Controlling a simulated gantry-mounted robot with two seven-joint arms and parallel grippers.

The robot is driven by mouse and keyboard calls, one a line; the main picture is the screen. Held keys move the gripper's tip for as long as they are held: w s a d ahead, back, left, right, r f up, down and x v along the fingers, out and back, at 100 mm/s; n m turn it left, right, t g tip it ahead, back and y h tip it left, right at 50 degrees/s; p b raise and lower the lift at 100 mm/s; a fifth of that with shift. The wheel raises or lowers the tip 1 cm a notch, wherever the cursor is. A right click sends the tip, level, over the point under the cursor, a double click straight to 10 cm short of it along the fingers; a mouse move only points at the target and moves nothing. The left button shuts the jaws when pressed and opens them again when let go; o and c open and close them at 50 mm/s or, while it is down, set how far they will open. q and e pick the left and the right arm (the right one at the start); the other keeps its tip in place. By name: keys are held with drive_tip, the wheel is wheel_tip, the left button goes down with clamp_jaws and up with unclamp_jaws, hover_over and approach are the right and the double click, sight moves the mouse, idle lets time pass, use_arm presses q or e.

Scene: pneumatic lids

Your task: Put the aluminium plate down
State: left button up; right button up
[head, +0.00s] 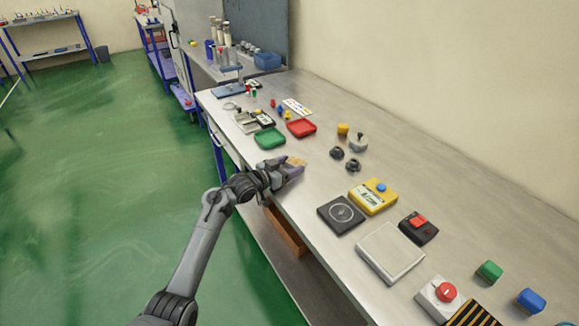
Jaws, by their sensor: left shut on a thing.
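My left gripper (287,172) reaches in from the left over the near edge of the long workbench. It is shut on a small greyish piece, the aluminium plate (294,171), which is partly hidden by the fingers. A tan-orange patch (297,161) shows at its far side; I cannot tell whether it belongs to the plate. The plate is at or just above the bench top; the gap is too small to judge. My right gripper is not in view.
A green tray (269,139) and a red tray (301,128) lie beyond the gripper. Dark knobs (337,153), a black square pad (341,214), a yellow box (373,197) and a pale square plate (390,252) lie to the right. Bare bench (320,176) lies between.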

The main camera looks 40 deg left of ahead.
use_arm(q)
drive_tip(key=o, duration=0.8)
drive_tip(key=shift+f, duration=0.1)
drive_tip(key=shift+c, duration=0.2)
drive_tip(key=o, duration=0.4)
drive_tip(key=shift+s, duration=0.1)
drive_tip(key=shift+c, duration=0.2)
drive_tip(key=shift+s+r, duration=0.2)
drive_tip(key=shift+r, duration=0.05)
use_arm(e)
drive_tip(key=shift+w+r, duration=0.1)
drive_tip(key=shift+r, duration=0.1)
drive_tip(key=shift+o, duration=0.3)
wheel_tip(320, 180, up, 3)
drive_tip(key=p, duration=0.3)
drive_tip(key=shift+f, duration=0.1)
use_arm(q)
drive_tip(key=v, duration=1.1)
drive_tip(key=shift+s, duration=0.25)
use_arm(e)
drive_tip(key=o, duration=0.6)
